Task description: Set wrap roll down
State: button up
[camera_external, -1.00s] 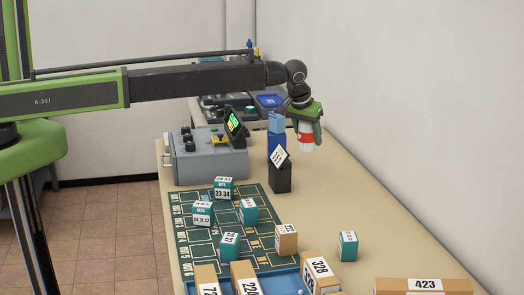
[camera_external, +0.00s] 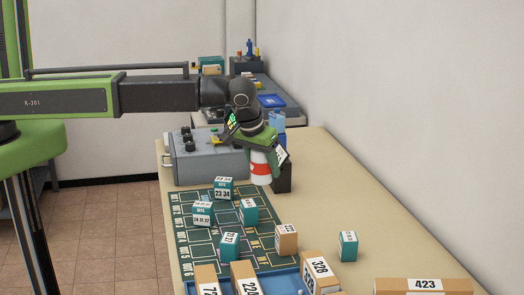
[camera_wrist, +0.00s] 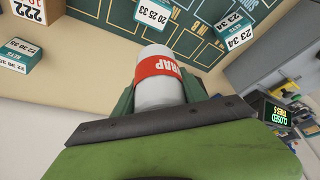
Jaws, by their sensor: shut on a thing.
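The wrap roll (camera_external: 261,168) is a white cylinder with a red band, beside the grey control box and in front of the black block. My gripper (camera_external: 259,146) is shut on it from above. In the wrist view the roll (camera_wrist: 157,92) sits between my gripper's fingers (camera_wrist: 158,100), its red label partly reading "RAP". The roll's lower end is close to the table; I cannot tell whether it touches.
A green sorting mat (camera_external: 262,255) with several teal boxes (camera_external: 203,213) lies in front. The grey control box (camera_external: 207,160) stands left of the roll. A black block (camera_external: 283,180) stands close behind it on the right. Bare table (camera_external: 340,195) lies to the right.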

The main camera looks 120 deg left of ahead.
jog(key=shift+n, duration=0.4)
jog(key=d, duration=0.1)
jog(key=s+d, duration=0.1)
jog(key=d, duration=0.1)
jog(key=s+d, duration=0.1)
jog(key=shift+s+d+r, duration=0.2)
jog(key=shift+d+r, duration=0.05)
jog(key=shift+d, duration=0.15)
jog(key=a+f+b, duration=0.2)
jog(key=a, duration=0.1)
jog(key=s+a+f+b, duration=0.1)
jog(key=a+f+b, duration=0.1)
jog(key=a, duration=0.2)
jog(key=a+f+b, duration=0.3)
jog(key=a, duration=0.1)
jog(key=shift+s+a+f, duration=0.1)
jog(key=shift+s+a, duration=0.05)
jog(key=shift+s, duration=0.25)
jog(key=shift+s+a, duration=0.1)
jog(key=shift+a, duration=0.05)
notch_tip(320, 180, down, 4)
jog(key=b, duration=0.4)
jog(key=shift+f, duration=0.2)
jog(key=shift+r, duration=0.3)
jog(key=shift+f, duration=0.25)
jog(key=o, duration=1.3)
jog(key=shift+r, duration=0.1)
